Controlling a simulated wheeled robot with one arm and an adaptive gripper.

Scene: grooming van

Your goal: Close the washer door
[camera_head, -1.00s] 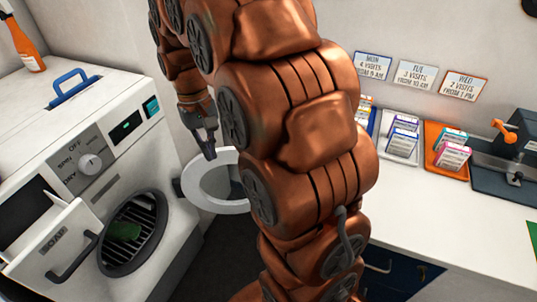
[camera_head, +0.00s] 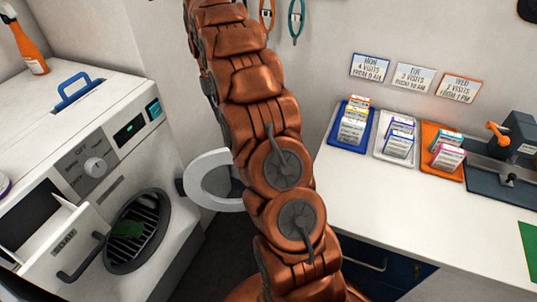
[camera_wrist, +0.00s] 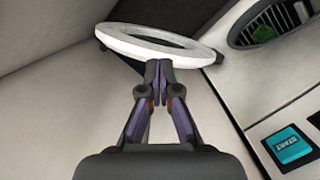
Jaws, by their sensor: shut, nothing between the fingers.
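The washer (camera_head: 110,160) stands at the left in the head view. Its round door (camera_head: 201,196), a light grey ring, stands swung open to the right of the round opening (camera_head: 137,232). A green thing (camera_head: 127,229) lies inside the drum. In the wrist view the door ring (camera_wrist: 150,42) is just beyond the fingertips, and the opening (camera_wrist: 262,25) is at the top right. My gripper (camera_wrist: 158,70) is shut and empty, its tips close to the ring's rim; I cannot tell whether they touch. In the head view my arm hides the gripper and part of the door.
The soap drawer (camera_head: 62,245) juts out of the washer front. A start button (camera_wrist: 290,144) shows in the wrist view. A white counter (camera_head: 400,200) with blue, white and orange trays stands right. Dark floor lies between washer and counter.

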